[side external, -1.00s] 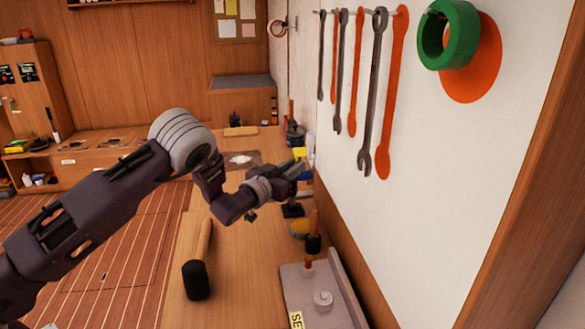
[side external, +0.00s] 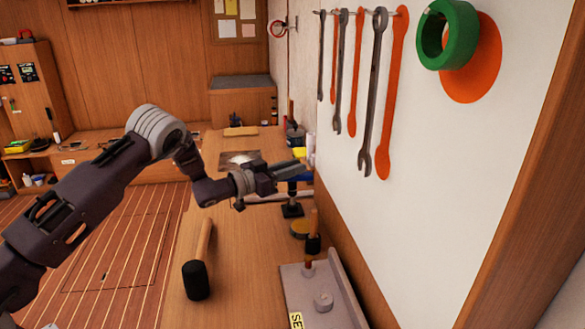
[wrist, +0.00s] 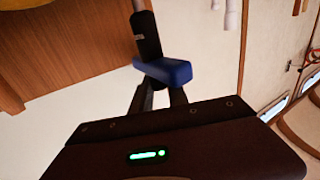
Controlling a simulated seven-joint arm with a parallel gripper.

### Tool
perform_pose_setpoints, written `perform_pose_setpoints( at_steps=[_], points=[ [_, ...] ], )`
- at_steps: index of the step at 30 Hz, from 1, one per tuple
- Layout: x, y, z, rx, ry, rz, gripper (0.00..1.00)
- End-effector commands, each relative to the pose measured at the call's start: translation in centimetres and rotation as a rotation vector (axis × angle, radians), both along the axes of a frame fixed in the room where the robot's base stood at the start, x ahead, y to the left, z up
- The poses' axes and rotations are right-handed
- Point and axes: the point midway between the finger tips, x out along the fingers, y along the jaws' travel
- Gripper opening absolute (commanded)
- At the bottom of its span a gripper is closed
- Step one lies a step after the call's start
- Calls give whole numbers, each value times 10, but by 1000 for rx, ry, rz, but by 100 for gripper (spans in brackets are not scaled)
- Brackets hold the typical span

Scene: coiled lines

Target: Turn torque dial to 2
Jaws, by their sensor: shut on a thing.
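My gripper (side external: 289,176) is over the far part of the bench, close to the wall. In the wrist view its two dark fingers (wrist: 160,98) are shut on a blue piece (wrist: 165,73), which also shows in the side view (side external: 293,187). A black cylinder (wrist: 147,36) with a small pale mark meets the blue piece in the wrist view. A thin silvery bar (side external: 270,199) runs below the gripper, above a small black stand (side external: 291,211). I cannot make out numbers on a dial, or tell whether the blue piece is the dial.
A black-headed mallet (side external: 196,279) lies on the bench (side external: 240,290). A grey tray (side external: 297,293) with a knob stands at the near right. Wrenches (side external: 373,90) and a green ring (side external: 447,34) hang on the white wall (side external: 450,180). The bench left of the tray is mostly clear.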

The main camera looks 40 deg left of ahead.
Motion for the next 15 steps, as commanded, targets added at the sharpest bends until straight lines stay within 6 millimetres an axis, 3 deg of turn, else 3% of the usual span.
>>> perform_pose_setpoints(
  at_steps=[15],
  points=[
    [0,0,0,0,1,-49,0]
  ],
)
